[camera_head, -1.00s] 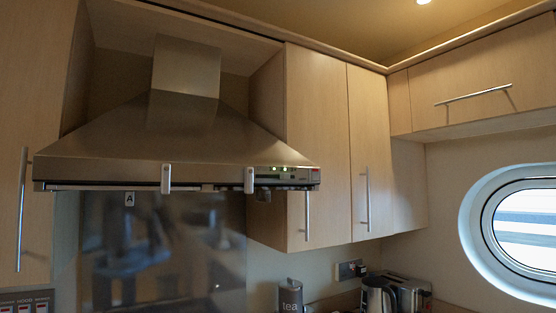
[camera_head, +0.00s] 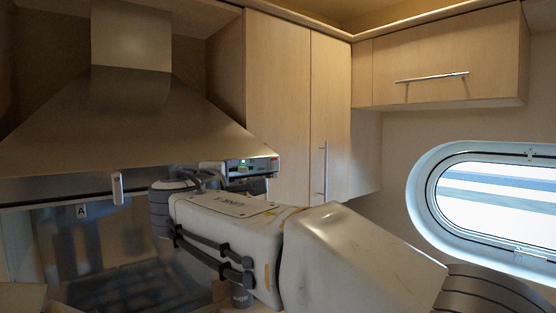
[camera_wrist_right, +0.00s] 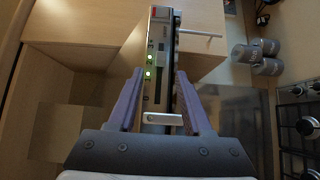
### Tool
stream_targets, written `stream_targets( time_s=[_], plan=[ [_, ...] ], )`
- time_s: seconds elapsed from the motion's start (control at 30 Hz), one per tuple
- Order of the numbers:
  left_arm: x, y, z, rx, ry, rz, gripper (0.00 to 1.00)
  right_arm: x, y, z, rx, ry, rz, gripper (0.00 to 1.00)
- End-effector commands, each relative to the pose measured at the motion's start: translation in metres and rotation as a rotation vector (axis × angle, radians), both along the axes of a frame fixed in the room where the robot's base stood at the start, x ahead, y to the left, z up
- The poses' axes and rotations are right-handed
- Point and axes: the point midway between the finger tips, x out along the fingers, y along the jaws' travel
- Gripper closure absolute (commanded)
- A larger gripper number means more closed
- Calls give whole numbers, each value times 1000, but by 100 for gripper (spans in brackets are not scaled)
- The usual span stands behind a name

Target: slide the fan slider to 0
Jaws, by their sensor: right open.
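The range hood (camera_head: 150,120) fills the left of the head view, with a control panel (camera_head: 250,166) on its front edge. In the right wrist view the panel (camera_wrist_right: 159,50) shows lit green lights and a dark slot (camera_wrist_right: 158,88). I cannot tell the fan slider's knob or its setting. My right gripper (camera_wrist_right: 160,74) is open, its purple fingers on either side of the panel strip. A pale metal bar (camera_wrist_right: 162,118) lies between the fingers, not gripped. My right arm hides part of the hood front in the head view. My left gripper is out of view.
Another pale upright handle (camera_head: 117,188) is on the hood front, with an "A" label (camera_head: 81,211) below. Wall cupboards (camera_head: 278,100) stand right of the hood. An oval porthole (camera_head: 490,205) is at the right. The hob (camera_wrist_right: 298,115) and canisters (camera_wrist_right: 258,52) show in the wrist view.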

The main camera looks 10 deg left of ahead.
Motion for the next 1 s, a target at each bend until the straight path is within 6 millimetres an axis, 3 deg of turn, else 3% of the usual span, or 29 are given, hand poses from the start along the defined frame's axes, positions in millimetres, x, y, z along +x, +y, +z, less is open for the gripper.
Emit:
stream_targets(
  time_s=[0.03, 0.2, 0.6, 0.67, 0.73, 0.77, 1.0],
  plan=[
    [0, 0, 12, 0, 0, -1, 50, 10, 0, 5, -3, 2, -3, 50],
    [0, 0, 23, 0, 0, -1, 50, 30, 3, 2, -1, 2, -1, 50],
    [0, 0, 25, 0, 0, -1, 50, 37, 4, -1, 0, 1, 0, 50],
    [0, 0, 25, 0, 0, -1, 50, 37, 4, -1, 0, 1, 0, 69],
    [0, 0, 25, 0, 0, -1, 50, 37, 4, -1, 0, 1, 0, 96],
    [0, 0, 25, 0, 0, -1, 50, 37, 4, -1, 0, 1, 0, 100],
    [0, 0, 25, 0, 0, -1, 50, 37, 4, -1, 0, 2, 0, 100]
  ],
)
